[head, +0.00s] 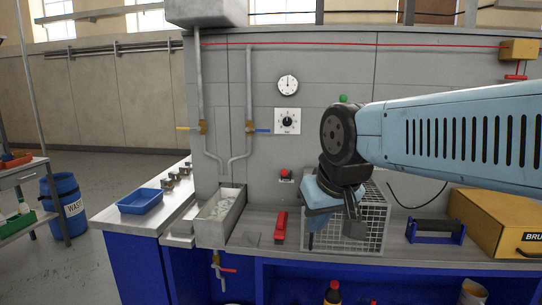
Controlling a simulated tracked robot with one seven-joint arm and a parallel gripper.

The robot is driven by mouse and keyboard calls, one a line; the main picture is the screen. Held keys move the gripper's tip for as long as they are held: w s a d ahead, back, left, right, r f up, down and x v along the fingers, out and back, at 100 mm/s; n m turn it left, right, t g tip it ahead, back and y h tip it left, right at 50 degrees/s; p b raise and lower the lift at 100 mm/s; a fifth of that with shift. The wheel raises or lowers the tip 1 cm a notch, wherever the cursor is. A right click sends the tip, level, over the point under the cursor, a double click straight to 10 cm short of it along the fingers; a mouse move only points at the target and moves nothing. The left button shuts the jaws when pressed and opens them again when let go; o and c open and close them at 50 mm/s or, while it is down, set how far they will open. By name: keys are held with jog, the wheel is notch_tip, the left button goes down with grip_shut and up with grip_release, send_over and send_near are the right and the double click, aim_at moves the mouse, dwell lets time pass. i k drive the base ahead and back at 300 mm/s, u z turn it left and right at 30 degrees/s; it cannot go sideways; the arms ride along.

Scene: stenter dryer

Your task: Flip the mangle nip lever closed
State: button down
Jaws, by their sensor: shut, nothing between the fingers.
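A red lever-like piece (280,226) stands on the grey bench top, left of the wire cage. It may be the mangle nip lever, but I cannot tell for sure, nor whether it is open or closed. My gripper (353,228) hangs from the light-blue arm reaching in from the right. It points down in front of the wire cage (375,228), to the right of the red piece and apart from it. Its fingers look shut and empty. My arm and wrist hide part of the back panel and the cage.
A grey trough (221,217) and blue tray (143,201) are to the left. Yellow-handled (184,128) and blue-handled (262,131) valves are on pipes above. A red button (285,173) is on the panel. A blue stand (435,231) and yellow box (493,222) are right.

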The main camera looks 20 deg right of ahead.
aim_at(283, 172)
jog(key=z, duration=0.25)
jog(key=i, duration=0.85)
jog(key=z, duration=0.45)
jog(key=k, duration=0.9)
jog(key=z, duration=0.15)
jog(key=i, duration=0.85)
jog(key=u, duration=0.05)
